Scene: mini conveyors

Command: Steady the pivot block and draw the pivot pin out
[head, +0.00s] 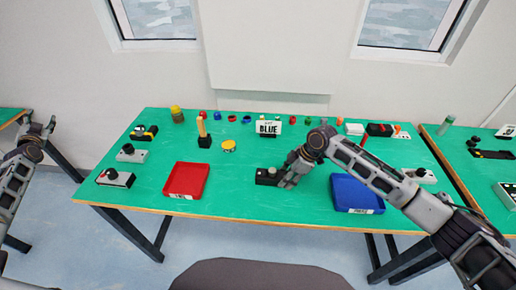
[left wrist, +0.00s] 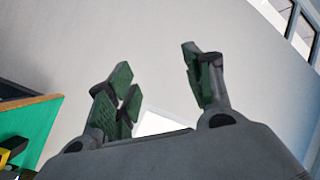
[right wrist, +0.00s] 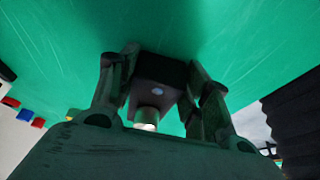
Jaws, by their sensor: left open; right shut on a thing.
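The pivot block (head: 266,177) is a small black block near the front middle of the green table (head: 235,200). My right gripper (head: 286,178) is shut on it from the right side. In the right wrist view the dark block (right wrist: 160,72) sits between both fingers of my right gripper (right wrist: 151,88). A pale-tipped round piece (right wrist: 148,117), probably the pivot pin, sticks out of it towards the camera. My left gripper (head: 40,128) is open and empty, left of the table and far from the block. Its spread green pads show in the left wrist view (left wrist: 160,90).
A red tray (head: 169,192) lies left of the block and a blue tray (head: 340,206) lies right of it. The table between red tray and block is clear.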

